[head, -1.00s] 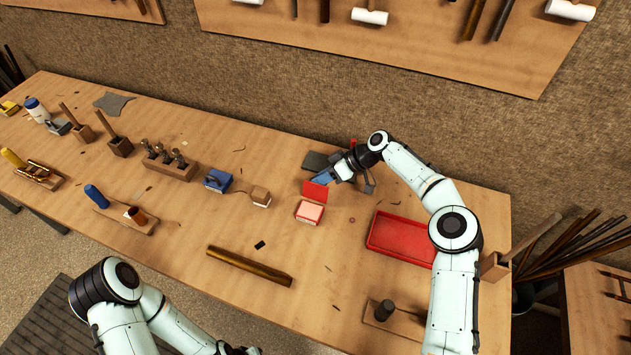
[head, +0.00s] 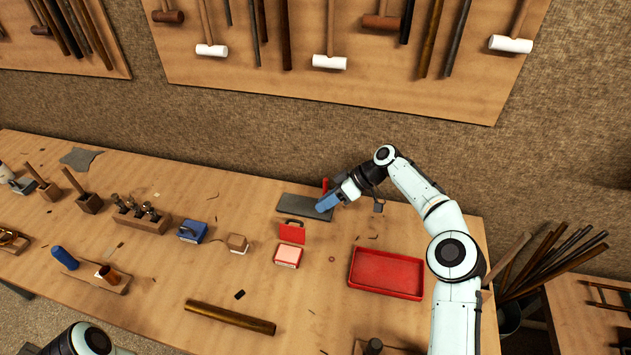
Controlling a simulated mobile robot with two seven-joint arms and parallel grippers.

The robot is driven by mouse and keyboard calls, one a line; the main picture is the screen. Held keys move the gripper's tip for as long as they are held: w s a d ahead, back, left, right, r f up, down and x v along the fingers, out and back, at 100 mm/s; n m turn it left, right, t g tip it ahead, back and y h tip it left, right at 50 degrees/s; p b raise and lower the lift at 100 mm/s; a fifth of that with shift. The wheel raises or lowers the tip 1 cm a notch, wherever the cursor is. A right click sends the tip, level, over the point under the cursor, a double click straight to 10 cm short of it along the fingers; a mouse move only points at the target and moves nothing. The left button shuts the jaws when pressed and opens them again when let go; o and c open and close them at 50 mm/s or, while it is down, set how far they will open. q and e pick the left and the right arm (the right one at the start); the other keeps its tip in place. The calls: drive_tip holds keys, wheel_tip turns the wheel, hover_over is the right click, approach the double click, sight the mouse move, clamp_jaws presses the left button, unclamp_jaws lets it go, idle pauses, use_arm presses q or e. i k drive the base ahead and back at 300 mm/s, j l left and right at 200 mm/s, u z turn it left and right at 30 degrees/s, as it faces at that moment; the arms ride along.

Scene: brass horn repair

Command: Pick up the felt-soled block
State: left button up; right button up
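A small wooden block with a pale sole (head: 237,242) sits on the bench, left of the open red box; it looks like the felt-soled block. My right gripper (head: 328,203) is over the right end of a dark grey slab at the back of the bench, well right of and behind the wooden block. A blue piece shows at its tip; I cannot tell whether this is its fingers or something held, nor whether it is open or shut. My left gripper is out of view; only part of my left arm shows at the bottom left.
The red box (head: 288,256) stands in front of the grey slab (head: 293,206). A red tray (head: 386,274) is to the right. A blue item (head: 192,232) is left of the wooden block.

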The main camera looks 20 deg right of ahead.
sight(238, 243)
drive_tip(key=k+j, duration=0.3)
drive_tip(key=k, duration=0.15)
drive_tip(key=k+j, duration=0.25)
drive_tip(key=k, duration=0.25)
drive_tip(key=k+j, duration=0.3)
drive_tip(key=k, duration=0.15)
